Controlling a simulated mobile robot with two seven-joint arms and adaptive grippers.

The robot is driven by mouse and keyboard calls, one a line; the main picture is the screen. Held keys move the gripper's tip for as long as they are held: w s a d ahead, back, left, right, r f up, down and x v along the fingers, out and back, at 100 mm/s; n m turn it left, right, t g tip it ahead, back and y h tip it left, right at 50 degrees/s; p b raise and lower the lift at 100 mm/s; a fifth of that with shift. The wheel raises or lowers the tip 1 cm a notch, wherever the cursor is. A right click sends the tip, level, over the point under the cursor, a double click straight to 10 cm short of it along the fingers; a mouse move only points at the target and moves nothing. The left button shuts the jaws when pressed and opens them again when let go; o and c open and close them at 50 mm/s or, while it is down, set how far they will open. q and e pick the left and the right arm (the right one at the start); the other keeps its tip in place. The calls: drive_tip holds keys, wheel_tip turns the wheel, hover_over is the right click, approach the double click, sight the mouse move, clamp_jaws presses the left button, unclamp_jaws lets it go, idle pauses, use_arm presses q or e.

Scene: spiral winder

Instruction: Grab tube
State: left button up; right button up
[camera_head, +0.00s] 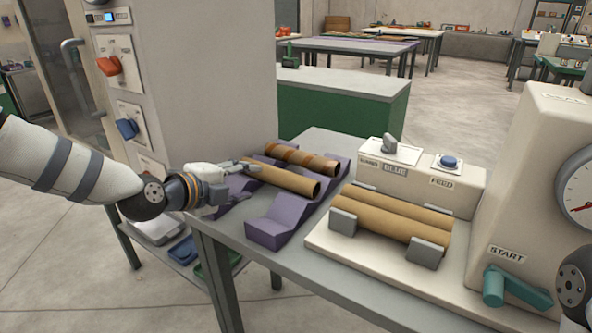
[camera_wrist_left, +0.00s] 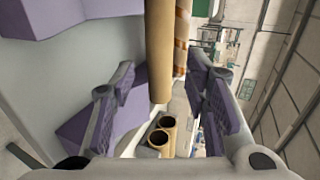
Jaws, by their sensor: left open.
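A plain brown tube (camera_head: 287,179) lies across the purple rack (camera_head: 277,222). A brown tube with darker spiral stripes (camera_head: 305,160) lies behind it on the same rack. My left gripper (camera_head: 243,178) is open at the left end of the plain tube. In the left wrist view, the plain tube (camera_wrist_left: 160,50) runs lengthwise between the spread fingers, with the striped tube (camera_wrist_left: 182,42) just to its right. Whether the fingers touch the tube cannot be told. Only a piece of my right arm shows at the right edge.
Two brown tubes (camera_head: 395,212) lie side by side on a cream base with grey blocks. A control box (camera_head: 415,175) stands behind them. A machine with a teal START lever (camera_head: 515,289) is at the right. A grey cabinet (camera_head: 195,80) with switches stands behind my left arm.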

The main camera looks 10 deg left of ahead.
sight(273, 178)
use_arm(q)
drive_tip(key=b+x, duration=0.1)
drive_tip(key=x, duration=0.3)
drive_tip(key=shift+s+f+b, duration=0.15)
drive_tip(key=shift+f+b, duration=0.2)
drive_tip(key=shift+f, duration=0.05)
drive_tip(key=b+x, duration=0.1)
drive_tip(key=x, duration=0.5)
drive_tip(key=shift+d, duration=0.2)
drive_tip(key=shift+w+d, duration=0.1)
drive_tip(key=shift+w, duration=0.35)
drive_tip(key=shift+r, duration=0.15)
drive_tip(key=c, duration=0.8)
use_arm(e)
drive_tip(key=shift+g, duration=0.7)
drive_tip(key=s+f, duration=0.1)
drive_tip(key=s, duration=0.1)
drive_tip(key=s+f, duration=0.2)
drive_tip(key=shift+s+a+f, duration=0.1)
drive_tip(key=shift+s+f, duration=0.1)
drive_tip(key=shift+f, duration=0.1)
